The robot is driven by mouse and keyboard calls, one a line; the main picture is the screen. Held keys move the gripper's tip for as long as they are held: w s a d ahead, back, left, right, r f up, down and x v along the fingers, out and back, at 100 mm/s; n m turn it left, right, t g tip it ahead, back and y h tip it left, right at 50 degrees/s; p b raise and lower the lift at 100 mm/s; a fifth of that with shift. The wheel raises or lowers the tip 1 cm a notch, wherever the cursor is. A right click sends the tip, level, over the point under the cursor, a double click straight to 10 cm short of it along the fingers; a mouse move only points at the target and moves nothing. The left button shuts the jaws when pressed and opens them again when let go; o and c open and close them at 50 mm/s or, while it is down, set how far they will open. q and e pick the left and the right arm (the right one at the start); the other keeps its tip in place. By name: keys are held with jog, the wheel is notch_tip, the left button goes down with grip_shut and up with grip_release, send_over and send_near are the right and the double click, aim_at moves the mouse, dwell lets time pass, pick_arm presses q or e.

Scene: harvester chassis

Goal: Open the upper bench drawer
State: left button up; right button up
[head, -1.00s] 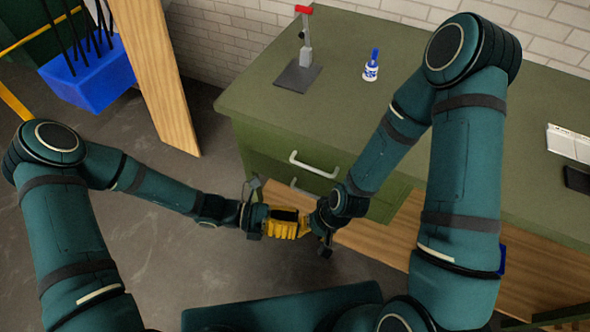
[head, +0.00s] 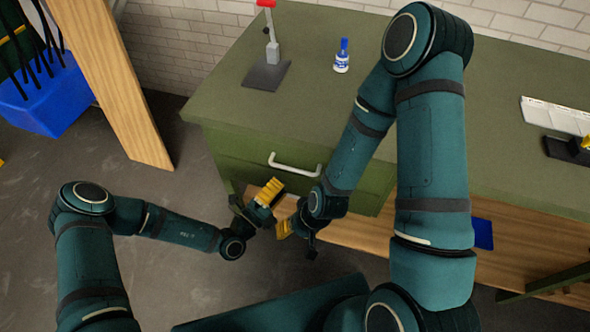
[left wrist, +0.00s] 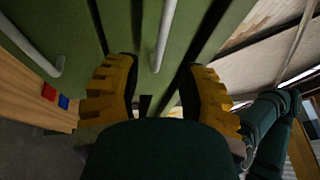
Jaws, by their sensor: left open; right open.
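The upper bench drawer (head: 240,160) is a green front under the bench top, with a pale bar handle (head: 295,165); it looks shut. My left gripper (head: 268,190), with yellow fingers, is open just below and in front of that handle, tilted up towards it. In the left wrist view, the left gripper's fingers (left wrist: 160,88) spread either side of a pale handle (left wrist: 163,35) on a green front, apart from it as far as I can tell. Another handle (left wrist: 32,48) lies further left. My right gripper (head: 288,228) is open, low, beside the left one, partly hidden by its own arm.
The green bench top (head: 215,95) carries a clamp stand with a red top (head: 268,50) and a blue-and-white bottle (head: 342,58). A wooden post (head: 120,90) and blue bin (head: 45,95) stand left. Grey floor is free between post and bench.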

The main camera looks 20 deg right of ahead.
aim_at(295, 169)
pick_arm(q)
jog(key=x, duration=0.7)
jog(key=shift+d+b, duration=0.1)
jog(key=shift+b, duration=0.25)
jog(key=shift+o, duration=0.2)
grip_shut()
